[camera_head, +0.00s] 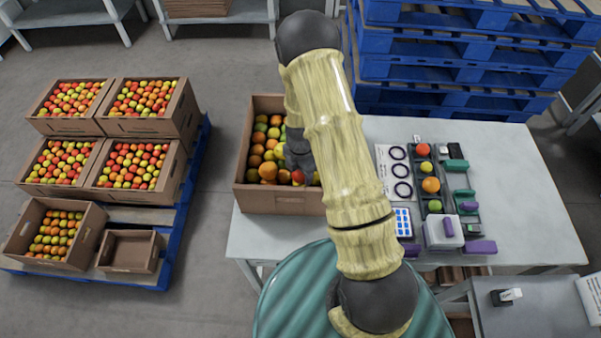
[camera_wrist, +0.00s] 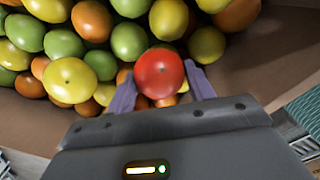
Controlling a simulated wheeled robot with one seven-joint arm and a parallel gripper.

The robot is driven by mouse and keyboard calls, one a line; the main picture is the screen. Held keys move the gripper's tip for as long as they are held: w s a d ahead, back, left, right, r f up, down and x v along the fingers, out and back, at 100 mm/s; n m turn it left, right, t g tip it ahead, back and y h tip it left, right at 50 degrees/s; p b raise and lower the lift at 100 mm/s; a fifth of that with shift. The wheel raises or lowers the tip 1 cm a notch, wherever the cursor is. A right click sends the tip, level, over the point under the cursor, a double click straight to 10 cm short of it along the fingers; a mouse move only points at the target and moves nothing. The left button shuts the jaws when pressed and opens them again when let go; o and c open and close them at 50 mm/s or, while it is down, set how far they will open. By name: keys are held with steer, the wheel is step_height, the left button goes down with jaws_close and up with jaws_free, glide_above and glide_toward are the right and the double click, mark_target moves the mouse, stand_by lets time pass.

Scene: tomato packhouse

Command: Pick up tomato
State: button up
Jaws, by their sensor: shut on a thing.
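A red tomato (camera_wrist: 159,73) sits between the two purple fingers of my gripper (camera_wrist: 160,88) in the wrist view. The fingers touch it on both sides and are shut on it. Several green, yellow and orange tomatoes lie close around and under it. In the head view my gripper is inside the cardboard box (camera_head: 282,202) of mixed tomatoes on the table, mostly hidden behind my arm. A bit of red (camera_head: 297,176) shows there beside it. I cannot tell whether the held tomato is clear of the others.
The table (camera_head: 510,200) holds a dark tray (camera_head: 432,205) with several tomatoes, a white scale-like device (camera_head: 443,232) and a sheet with rings (camera_head: 383,160). Blue pallets (camera_head: 450,75) stand behind. Filled boxes (camera_head: 150,128) and an empty box (camera_head: 130,252) stand on a pallet at left.

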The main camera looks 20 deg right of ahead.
step_height(320, 180, up, 10)
steer(key=shift+b, duration=1)
